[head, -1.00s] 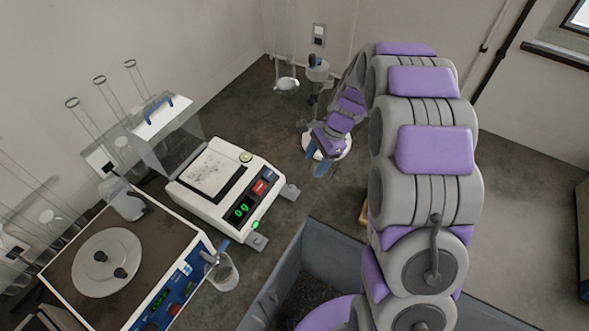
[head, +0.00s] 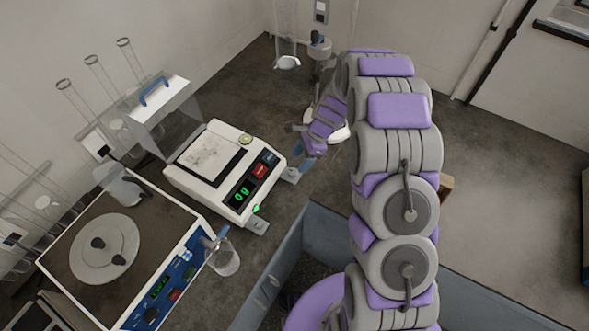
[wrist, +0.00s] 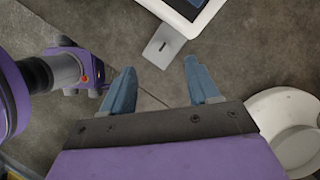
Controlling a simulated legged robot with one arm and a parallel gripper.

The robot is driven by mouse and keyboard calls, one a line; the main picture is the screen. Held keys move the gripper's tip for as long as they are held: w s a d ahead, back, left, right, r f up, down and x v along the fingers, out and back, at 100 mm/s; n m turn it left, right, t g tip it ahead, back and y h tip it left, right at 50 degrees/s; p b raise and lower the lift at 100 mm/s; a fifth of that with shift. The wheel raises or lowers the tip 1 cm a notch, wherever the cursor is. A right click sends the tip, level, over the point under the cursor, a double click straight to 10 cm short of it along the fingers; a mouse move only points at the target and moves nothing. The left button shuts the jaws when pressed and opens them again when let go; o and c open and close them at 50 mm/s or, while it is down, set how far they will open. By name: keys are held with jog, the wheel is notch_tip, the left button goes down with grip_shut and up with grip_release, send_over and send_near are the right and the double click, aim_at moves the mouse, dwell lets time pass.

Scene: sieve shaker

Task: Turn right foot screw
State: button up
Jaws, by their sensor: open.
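The white balance (head: 222,170) stands on the floor-like surface left of my gripper, its display reading 0 g in green. Its right foot tab (head: 291,175) is a flat grey plate sticking out from the right corner. A slotted grey tab (wrist: 164,42) at a corner of the balance (wrist: 188,8) shows in the wrist view, just beyond the fingertips. My gripper (wrist: 160,68) is open and empty, with its two blue fingers apart and the tab ahead of the gap. In the head view my gripper (head: 299,155) is close to the right foot, partly hidden by its own links.
A second foot tab (head: 257,226) is at the front corner. A clear hinged cover (head: 165,115) stands behind the balance. A device with a round plate (head: 103,249) and a small beaker (head: 224,258) are at left.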

aim_at(293, 171)
jog(key=x, duration=0.6)
jog(key=shift+b, duration=0.4)
